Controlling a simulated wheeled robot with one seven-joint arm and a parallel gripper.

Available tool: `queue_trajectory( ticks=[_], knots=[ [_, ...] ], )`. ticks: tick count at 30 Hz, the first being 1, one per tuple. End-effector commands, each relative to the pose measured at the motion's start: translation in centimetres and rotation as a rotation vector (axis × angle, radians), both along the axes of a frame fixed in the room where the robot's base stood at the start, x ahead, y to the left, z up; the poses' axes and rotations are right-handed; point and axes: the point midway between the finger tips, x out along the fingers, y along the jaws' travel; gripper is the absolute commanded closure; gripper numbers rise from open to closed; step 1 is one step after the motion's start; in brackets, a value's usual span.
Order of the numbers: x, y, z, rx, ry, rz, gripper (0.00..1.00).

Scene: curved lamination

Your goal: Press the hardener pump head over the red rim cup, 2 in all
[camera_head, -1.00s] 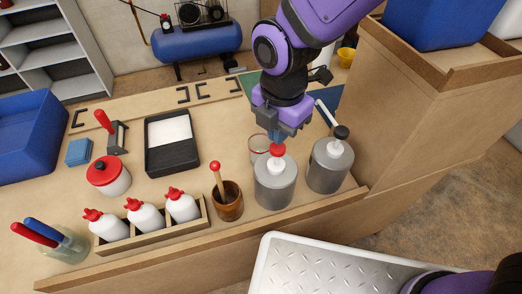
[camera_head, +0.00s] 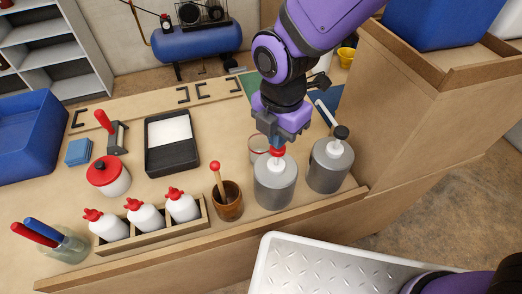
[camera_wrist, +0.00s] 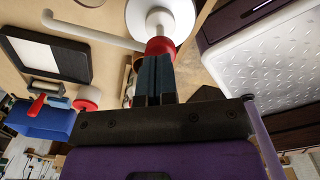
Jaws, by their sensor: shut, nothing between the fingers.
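The hardener pump is a grey bottle (camera_head: 275,185) with a red pump head (camera_head: 277,152) on a white stem, near the bench's front edge. My gripper (camera_head: 277,143) is shut and empty, pointing down with its fingertips at the top of the red head. In the wrist view the fingers (camera_wrist: 155,75) meet the red head (camera_wrist: 160,47), seemingly touching it. The red rim cup (camera_head: 256,142) stands just behind and left of the bottle, partly hidden by the bottle and gripper. Its contents cannot be made out.
A second grey pump bottle (camera_head: 330,168) with a black head stands close on the right. A brown cup (camera_head: 228,205) with a red-tipped stick is on the left, beside a wooden rack (camera_head: 150,235) of red-capped bottles. A tall wooden box (camera_head: 415,110) borders the right.

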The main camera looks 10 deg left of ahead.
Motion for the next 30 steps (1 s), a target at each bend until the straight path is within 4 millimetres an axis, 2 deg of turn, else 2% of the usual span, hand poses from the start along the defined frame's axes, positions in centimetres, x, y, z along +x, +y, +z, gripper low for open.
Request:
queue_trajectory(
  ticks=[6,11,22,30],
  knots=[
    [0.0,0.0,-1.2,-0.001,0.000,0.000,1.00],
    [0.0,0.0,-1.4,-0.001,0.000,0.001,1.00],
    [0.0,-0.1,-3.6,-0.002,0.002,-0.001,1.00],
    [0.0,0.0,-3.3,0.000,0.000,0.000,1.00]
  ],
)
